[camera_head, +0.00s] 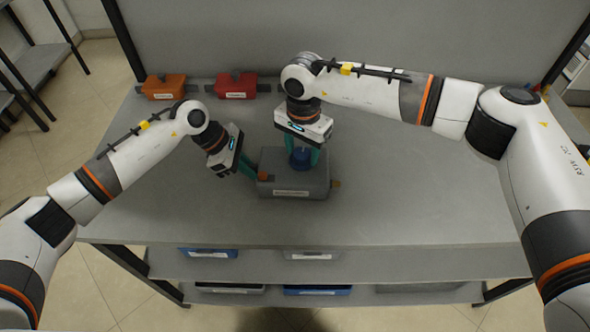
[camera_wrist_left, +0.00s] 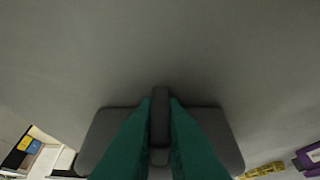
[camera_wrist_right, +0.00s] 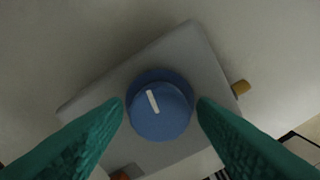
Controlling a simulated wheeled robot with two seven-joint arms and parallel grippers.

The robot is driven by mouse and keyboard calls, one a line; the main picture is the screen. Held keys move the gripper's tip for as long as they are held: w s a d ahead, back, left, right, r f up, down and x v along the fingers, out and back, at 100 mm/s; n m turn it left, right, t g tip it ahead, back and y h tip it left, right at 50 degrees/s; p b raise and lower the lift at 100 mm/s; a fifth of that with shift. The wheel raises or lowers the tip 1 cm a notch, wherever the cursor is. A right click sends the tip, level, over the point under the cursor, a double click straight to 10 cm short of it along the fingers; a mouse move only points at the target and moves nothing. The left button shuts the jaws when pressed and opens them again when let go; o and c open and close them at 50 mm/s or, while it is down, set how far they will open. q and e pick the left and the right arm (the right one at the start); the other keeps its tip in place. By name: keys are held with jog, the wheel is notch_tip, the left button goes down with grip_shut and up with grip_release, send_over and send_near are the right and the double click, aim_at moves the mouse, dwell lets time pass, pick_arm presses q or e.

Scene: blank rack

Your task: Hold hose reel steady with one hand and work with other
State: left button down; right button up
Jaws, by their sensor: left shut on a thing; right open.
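A grey box (camera_head: 293,186) with a pale label on its front stands on the grey table; it is the likely hose reel. A round blue knob (camera_wrist_right: 159,106) with a white line mark sits on its top; the head view shows it too (camera_head: 300,162). My left gripper (camera_head: 250,171) is shut on a dark grey upright part (camera_wrist_left: 160,112) at the box's left side. My right gripper (camera_wrist_right: 160,112) points down over the box, open, with a green finger on either side of the knob and small gaps visible. The fingers partly hide the knob in the head view.
An orange bin (camera_head: 164,87) and a red bin (camera_head: 237,86) stand at the table's back left. A lower shelf holds a blue bin (camera_head: 208,253) and other bins. The tabletop (camera_head: 420,195) right of the box is clear.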

jog(key=shift+r, duration=3.35)
pick_arm(q)
jog(key=c, duration=1.5)
grip_release()
jog(key=shift+o, duration=0.2)
jog(key=v, duration=1.2)
jog(key=shift+f, duration=0.1)
pick_arm(e)
jog(key=shift+s+f, duration=0.1)
